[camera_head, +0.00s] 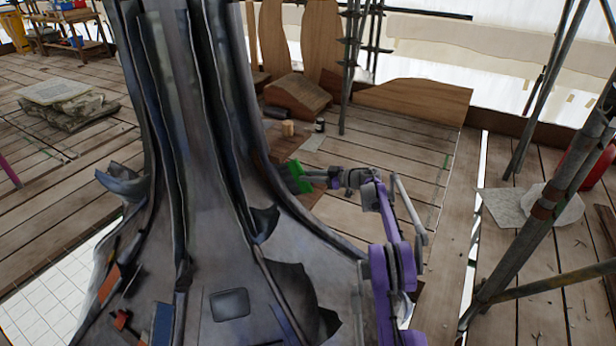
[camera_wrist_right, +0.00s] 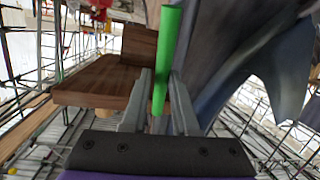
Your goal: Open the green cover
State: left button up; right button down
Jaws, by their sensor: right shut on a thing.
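The green cover (camera_head: 300,177) shows as a small bright green piece beside the right flank of the dark spire (camera_head: 205,150). In the right wrist view it appears as a green bar (camera_wrist_right: 167,45) running down between the fingers. My right gripper (camera_head: 316,177) reaches it from the right on the purple arm. In the wrist view the right fingers (camera_wrist_right: 158,103) are closed on the green bar's lower part. Whether the cover has swung from its place cannot be told. My left gripper does not show.
A wooden box (camera_head: 298,95) and small jars stand behind the spire. Scaffold poles (camera_head: 540,210) stand at right. Torn metal flaps (camera_head: 300,295) stick out of the spire's base. In the wrist view a brown wooden block (camera_wrist_right: 98,82) lies left of the fingers.

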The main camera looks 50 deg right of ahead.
jog(key=c, duration=1)
grip_release()
jog(key=shift+d+r, duration=0.2)
jog(key=shift+d, duration=0.3)
jog(key=shift+o, duration=1.2)
jog(key=shift+w+f, duration=0.1)
jog(key=shift+a+f, duration=0.1)
jog(key=shift+f, duration=0.05)
jog(key=p+v, duration=0.1)
jog(key=v, duration=0.9)
jog(key=shift+s+p, duration=0.35)
jog(key=shift+s, duration=0.05)
